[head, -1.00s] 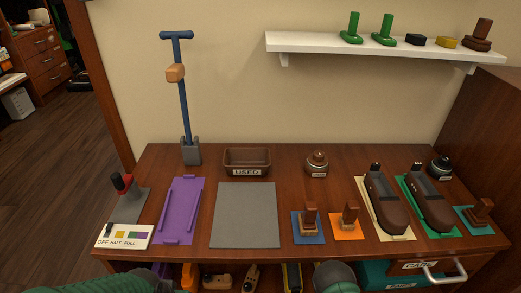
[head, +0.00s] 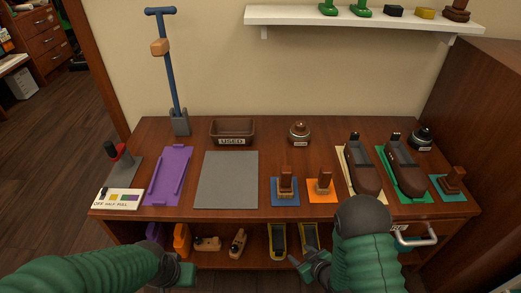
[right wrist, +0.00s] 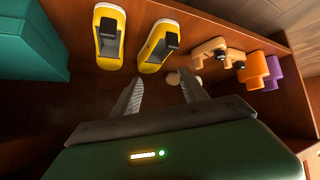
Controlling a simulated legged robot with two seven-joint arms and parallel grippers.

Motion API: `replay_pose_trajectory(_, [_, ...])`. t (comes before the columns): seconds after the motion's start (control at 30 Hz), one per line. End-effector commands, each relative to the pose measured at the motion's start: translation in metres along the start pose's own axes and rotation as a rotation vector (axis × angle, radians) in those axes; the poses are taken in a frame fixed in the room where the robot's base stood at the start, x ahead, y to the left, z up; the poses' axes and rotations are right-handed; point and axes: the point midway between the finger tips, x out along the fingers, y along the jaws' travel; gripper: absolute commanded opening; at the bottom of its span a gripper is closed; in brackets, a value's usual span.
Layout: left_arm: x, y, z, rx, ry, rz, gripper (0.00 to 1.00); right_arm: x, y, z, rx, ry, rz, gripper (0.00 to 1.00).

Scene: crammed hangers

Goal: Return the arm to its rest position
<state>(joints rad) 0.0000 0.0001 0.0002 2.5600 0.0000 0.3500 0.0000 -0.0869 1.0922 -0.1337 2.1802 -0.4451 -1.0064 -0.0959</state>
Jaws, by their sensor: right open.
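My right arm (head: 365,245) comes up from the bottom of the head view. My right gripper (head: 303,262) is in front of the table's lower shelf, below the tabletop edge. In the right wrist view the right gripper (right wrist: 161,82) has its two fingers apart with nothing held between them. Yellow-and-grey shoe-like items (right wrist: 162,46) lie on the shelf just beyond the fingers. My left arm (head: 90,270) comes in from the lower left. My left gripper (head: 178,272) is only partly seen, and its fingers are unclear.
The wooden table (head: 230,219) carries a purple tray (head: 168,175), a grey mat (head: 227,180), a USED bin (head: 232,131) and dark brown shoes (head: 362,170). A drawer handle (head: 413,237) juts out beside the right arm. A teal box (right wrist: 38,45) shows in the wrist view.

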Motion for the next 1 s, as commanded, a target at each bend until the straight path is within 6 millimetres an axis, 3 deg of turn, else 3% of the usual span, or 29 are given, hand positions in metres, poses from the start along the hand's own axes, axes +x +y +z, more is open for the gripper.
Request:
replay_pose_trajectory(0.03, [-0.005,0.000,-0.001,0.000,0.000,0.000,0.36,-0.015,0.014,-0.019,0.021,-0.032,0.035,0.51])
replay_pose_trajectory(0.1, [-0.009,0.000,-0.002,0.000,0.000,0.000,0.36,-0.041,0.031,-0.035,0.069,-0.113,0.087,0.51])
replay_pose_trajectory(0.27, [-0.018,0.000,-0.004,0.000,0.000,0.000,0.36,-0.123,0.048,-0.057,0.230,-0.311,0.173,0.51])
replay_pose_trajectory(0.4, [-0.023,0.000,-0.005,0.000,0.000,0.000,0.36,-0.186,0.037,-0.060,0.354,-0.442,0.193,0.51])
replay_pose_trajectory(0.67, [-0.031,0.000,-0.007,0.000,0.000,0.000,0.36,-0.282,-0.005,-0.058,0.530,-0.614,0.170,0.51])
replay_pose_trajectory(0.7, [-0.053,0.000,-0.012,0.000,-0.001,0.000,0.36,-0.297,-0.003,-0.073,0.533,-0.621,0.169,0.51])
replay_pose_trajectory(1.0, [-0.153,0.000,-0.036,0.000,0.000,0.000,0.36,-0.363,0.010,-0.148,0.528,-0.622,0.168,0.51])
